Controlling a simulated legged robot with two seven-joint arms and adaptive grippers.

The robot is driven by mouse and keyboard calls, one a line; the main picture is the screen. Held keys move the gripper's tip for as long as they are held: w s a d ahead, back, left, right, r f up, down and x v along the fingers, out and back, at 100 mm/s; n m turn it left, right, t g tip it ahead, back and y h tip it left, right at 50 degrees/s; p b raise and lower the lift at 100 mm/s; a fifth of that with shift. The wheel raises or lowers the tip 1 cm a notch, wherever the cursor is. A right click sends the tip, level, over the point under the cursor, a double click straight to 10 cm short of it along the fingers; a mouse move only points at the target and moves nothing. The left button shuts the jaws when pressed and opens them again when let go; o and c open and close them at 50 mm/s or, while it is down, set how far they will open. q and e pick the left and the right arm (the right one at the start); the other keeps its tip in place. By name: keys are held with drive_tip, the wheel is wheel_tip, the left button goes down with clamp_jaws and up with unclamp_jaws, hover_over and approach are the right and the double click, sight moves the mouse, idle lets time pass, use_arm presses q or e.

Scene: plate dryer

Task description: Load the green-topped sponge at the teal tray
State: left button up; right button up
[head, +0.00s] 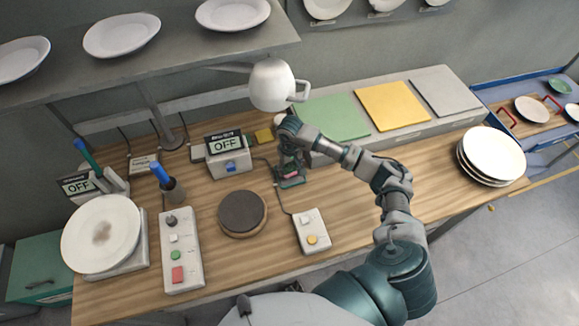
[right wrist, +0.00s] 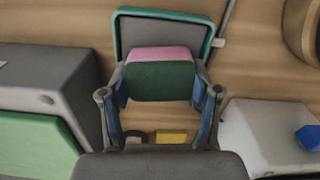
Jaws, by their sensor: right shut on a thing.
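The sponge, dark green on one face and pink on the other, shows in the right wrist view (right wrist: 160,82) between my right fingers. In the head view a small pink part of it (head: 291,175) shows under the gripper. My right gripper (head: 290,160) is shut on the sponge. The teal-rimmed tray (right wrist: 118,38) lies just beyond and around the sponge in the right wrist view; it also shows in the head view (head: 292,184). I cannot tell whether the sponge touches the tray. My left gripper is not in view.
A grey box with an OFF display (head: 228,163) stands left of the gripper. A white lamp (head: 272,85) hangs behind it. A button box (head: 312,232) and a round dark disc (head: 242,212) lie in front. A plate stack (head: 494,153) stands at the right.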

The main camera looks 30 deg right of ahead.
drive_tip(key=shift+f+b, duration=0.45)
drive_tip(key=shift+f, duration=0.05)
idle(0.5)
drive_tip(key=shift+b, duration=0.3)
idle(1.4)
